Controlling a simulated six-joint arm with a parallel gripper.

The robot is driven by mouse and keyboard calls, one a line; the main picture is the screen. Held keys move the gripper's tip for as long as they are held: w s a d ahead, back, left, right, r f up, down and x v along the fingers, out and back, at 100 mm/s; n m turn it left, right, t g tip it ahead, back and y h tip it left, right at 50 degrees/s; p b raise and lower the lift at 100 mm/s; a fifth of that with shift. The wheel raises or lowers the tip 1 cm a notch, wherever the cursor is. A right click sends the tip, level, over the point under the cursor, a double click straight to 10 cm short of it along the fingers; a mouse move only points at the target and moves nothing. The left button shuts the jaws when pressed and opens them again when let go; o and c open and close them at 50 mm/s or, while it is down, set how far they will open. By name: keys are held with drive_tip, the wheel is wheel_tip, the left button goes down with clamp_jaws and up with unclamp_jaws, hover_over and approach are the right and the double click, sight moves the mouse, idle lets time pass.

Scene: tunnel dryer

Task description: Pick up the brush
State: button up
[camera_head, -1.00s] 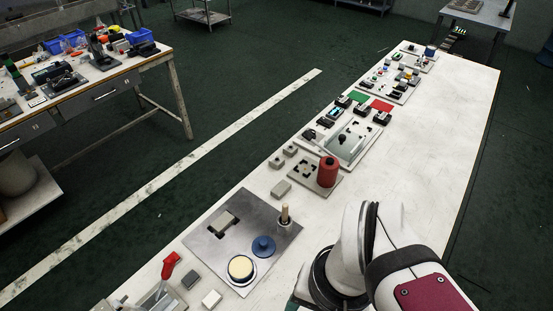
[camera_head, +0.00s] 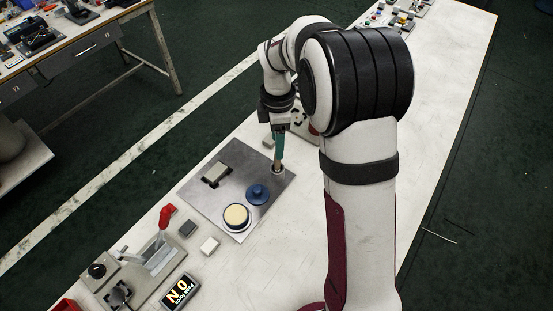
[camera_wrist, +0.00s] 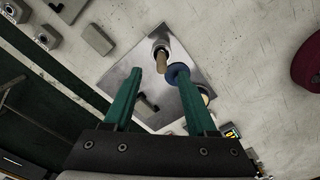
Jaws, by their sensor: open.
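The brush (camera_head: 279,160) shows as an upright wooden handle in a small round holder (camera_head: 277,170) at the right corner of a grey metal plate (camera_head: 212,208). My gripper (camera_head: 279,146) points down just above the handle, and its green fingers overlap the handle's top in the head view. In the wrist view my gripper (camera_wrist: 160,72) is open and empty, and the brush handle (camera_wrist: 160,58) lines up with the gap between the fingertips. I cannot tell whether its top is between them. The brush's lower end is hidden in the holder.
On the plate are a blue knob (camera_head: 257,194), a cream round button (camera_head: 236,216) and a grey block (camera_head: 215,174). A red-handled lever (camera_head: 166,216) and a lit display (camera_head: 178,291) are nearer. My arm hides much of the table's middle.

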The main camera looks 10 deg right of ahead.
hover_over(277, 169)
drive_tip(key=f, duration=0.5)
drive_tip(key=shift+w+f, duration=0.35)
drive_tip(key=shift+d, duration=0.1)
clamp_jaws()
